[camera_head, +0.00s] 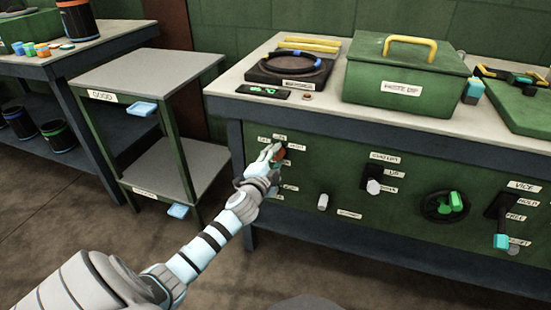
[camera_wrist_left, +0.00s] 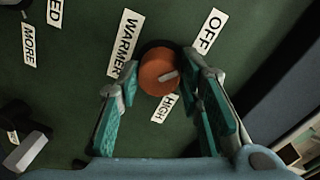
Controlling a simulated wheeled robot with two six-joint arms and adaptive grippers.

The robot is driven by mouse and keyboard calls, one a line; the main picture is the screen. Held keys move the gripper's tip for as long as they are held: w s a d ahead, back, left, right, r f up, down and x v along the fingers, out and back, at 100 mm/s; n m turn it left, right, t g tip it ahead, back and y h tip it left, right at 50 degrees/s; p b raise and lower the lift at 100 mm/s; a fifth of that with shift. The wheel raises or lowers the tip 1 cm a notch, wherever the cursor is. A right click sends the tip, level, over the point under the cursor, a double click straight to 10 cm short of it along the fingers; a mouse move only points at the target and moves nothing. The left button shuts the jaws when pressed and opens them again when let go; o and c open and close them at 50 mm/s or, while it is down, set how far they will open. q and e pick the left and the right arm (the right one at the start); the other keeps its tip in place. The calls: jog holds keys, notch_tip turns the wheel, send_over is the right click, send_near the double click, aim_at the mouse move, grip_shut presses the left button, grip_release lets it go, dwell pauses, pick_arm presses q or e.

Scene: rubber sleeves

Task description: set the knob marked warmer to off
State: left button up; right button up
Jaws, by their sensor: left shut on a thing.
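The warmer knob (camera_wrist_left: 158,70) is a round orange dial with a white pointer mark, on a green panel. The WARMER label (camera_wrist_left: 125,43) is beside it, with the OFF label (camera_wrist_left: 211,31) at upper right and the HIGH label (camera_wrist_left: 163,108) just below. The white mark points right, between the OFF and HIGH sides. My left gripper (camera_wrist_left: 162,82) has its teal-padded fingers on either side of the knob, shut on it. In the head view, the left gripper (camera_head: 270,153) reaches the panel's left part and mostly covers the knob (camera_head: 281,153). My right gripper is not in view.
The bench front (camera_head: 330,170) also carries a white knob (camera_head: 323,202), a black-plated switch (camera_head: 374,186), a green knob (camera_head: 451,203) and a vice lever (camera_head: 501,241). A green lidded box (camera_head: 405,88) stands on top. A grey shelf stand (camera_head: 150,68) is at left.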

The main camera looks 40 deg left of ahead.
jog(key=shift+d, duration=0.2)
pick_arm(q)
jog(key=o, duration=1.2)
jog(key=shift+c, duration=0.2)
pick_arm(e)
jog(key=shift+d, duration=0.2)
pick_arm(q)
jog(key=shift+s+d, duration=0.15)
jog(key=shift+s, duration=0.2)
jog(key=v, duration=1.1)
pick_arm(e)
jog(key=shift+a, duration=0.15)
pick_arm(q)
jog(key=shift+s+d, duration=0.1)
